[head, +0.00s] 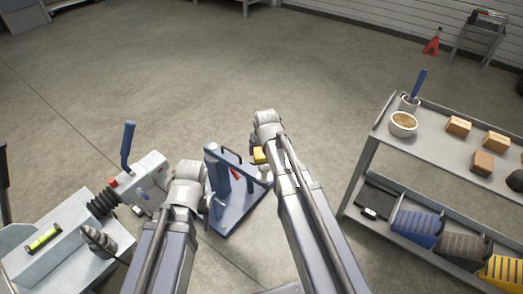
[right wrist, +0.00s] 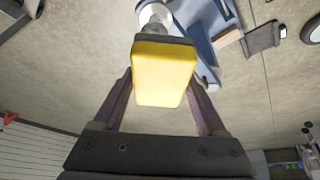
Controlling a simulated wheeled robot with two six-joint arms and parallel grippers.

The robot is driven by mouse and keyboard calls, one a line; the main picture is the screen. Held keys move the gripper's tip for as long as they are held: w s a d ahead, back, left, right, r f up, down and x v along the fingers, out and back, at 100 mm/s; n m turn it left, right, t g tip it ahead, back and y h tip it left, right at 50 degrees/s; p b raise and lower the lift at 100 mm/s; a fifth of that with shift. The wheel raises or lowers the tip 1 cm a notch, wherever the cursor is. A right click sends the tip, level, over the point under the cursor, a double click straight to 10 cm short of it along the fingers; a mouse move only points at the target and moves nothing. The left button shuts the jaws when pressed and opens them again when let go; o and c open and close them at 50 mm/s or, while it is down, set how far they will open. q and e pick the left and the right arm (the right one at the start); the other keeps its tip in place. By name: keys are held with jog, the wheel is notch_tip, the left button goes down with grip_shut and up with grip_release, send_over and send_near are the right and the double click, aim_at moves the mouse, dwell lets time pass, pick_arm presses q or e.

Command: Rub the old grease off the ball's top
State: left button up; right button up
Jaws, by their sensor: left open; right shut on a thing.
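My right gripper (head: 256,150) is shut on a yellow block with a dark face (head: 259,155), in front of the blue stand. In the right wrist view the yellow block (right wrist: 163,75) sits between the two fingers of my right gripper (right wrist: 163,92). The shiny pale ball (right wrist: 155,15) shows just beyond the block's dark face, partly covered by it; I cannot tell whether they touch. In the head view the ball is small beside my right wrist (head: 265,175). No grease is visible. My left gripper (head: 207,206) is open and empty, left of the stand, mostly hidden by its wrist.
The blue stand (head: 243,205) is on the floor between my arms. At left is a grey trailer coupling (head: 148,172) with a blue lever. At right a shelf cart (head: 430,145) holds a bowl (head: 403,124), a blue-handled tool in a cup and several small boxes.

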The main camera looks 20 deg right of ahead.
jog(key=shift+r+p, duration=1.55)
jog(key=shift+r, duration=0.05)
jog(key=shift+f, duration=0.2)
